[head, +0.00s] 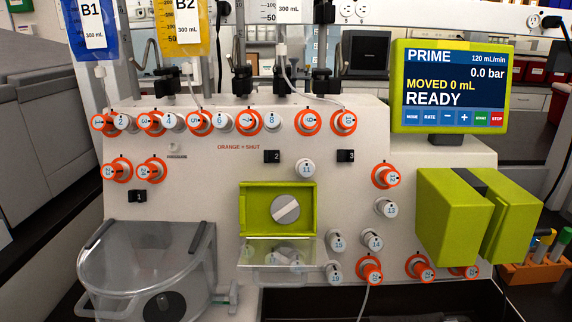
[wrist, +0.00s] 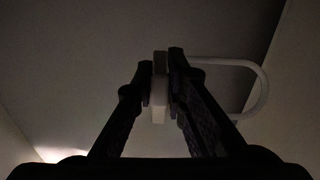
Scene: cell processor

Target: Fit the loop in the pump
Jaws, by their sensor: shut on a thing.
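In the wrist view my gripper (wrist: 161,78) is shut on a pale block, which belongs to the loop (wrist: 264,88). The loop is a whitish U-shaped tube that sticks out to the right of the fingers and bends back toward them. The view is dark, and the fingers hide part of the block and tube ends. In the head view the pump (head: 247,208) is a lime-green recess with a round grey rotor (head: 286,208) in it. A clear cover (head: 256,254) hangs open below it. My gripper and the loop are not in the head view, so their distance from the pump cannot be told.
Orange and white numbered valve knobs (head: 249,121) surround the pump on the panel. A clear bowl-shaped chamber (head: 185,262) juts out at lower left. Green blocks (head: 447,215) stick out at right, below a screen (head: 448,85) reading PRIME and READY. Bags hang at upper left.

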